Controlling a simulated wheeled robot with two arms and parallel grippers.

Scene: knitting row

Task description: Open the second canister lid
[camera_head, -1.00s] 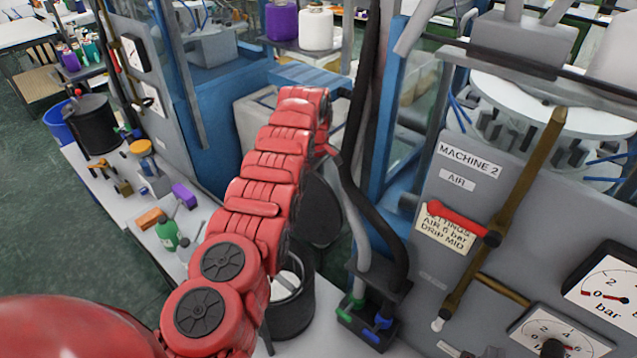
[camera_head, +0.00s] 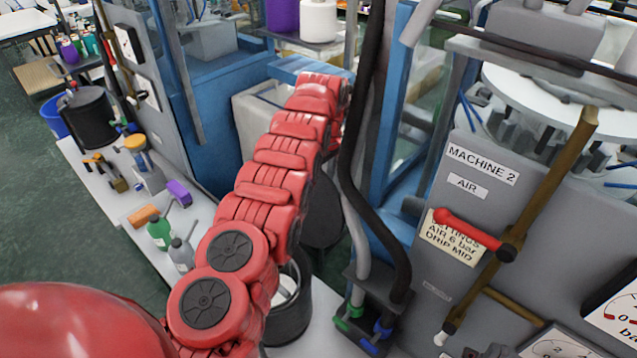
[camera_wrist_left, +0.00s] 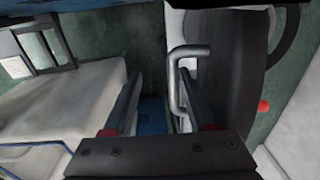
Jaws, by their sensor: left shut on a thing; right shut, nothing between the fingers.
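A dark canister (camera_head: 288,318) stands on the white bench, partly behind my left arm, with its top open and something white inside. Its dark round lid (camera_head: 322,212) stands raised, nearly upright, above the far side. In the left wrist view the lid (camera_wrist_left: 235,85) fills the right of centre, with a metal U-shaped handle (camera_wrist_left: 174,82) on it. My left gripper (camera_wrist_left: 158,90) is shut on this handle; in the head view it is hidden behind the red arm. My right gripper (camera_head: 484,352) shows only as dark tips at the bottom edge, shut and empty, in front of the machine panel.
Another black canister (camera_head: 86,116) stands farther left on the bench. A green bottle (camera_head: 159,231), a grey bottle (camera_head: 181,254) and a purple block (camera_head: 179,193) stand near my left arm. The Machine 2 panel (camera_head: 450,205), with gauges and a red-handled lever (camera_head: 466,230), fills the right.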

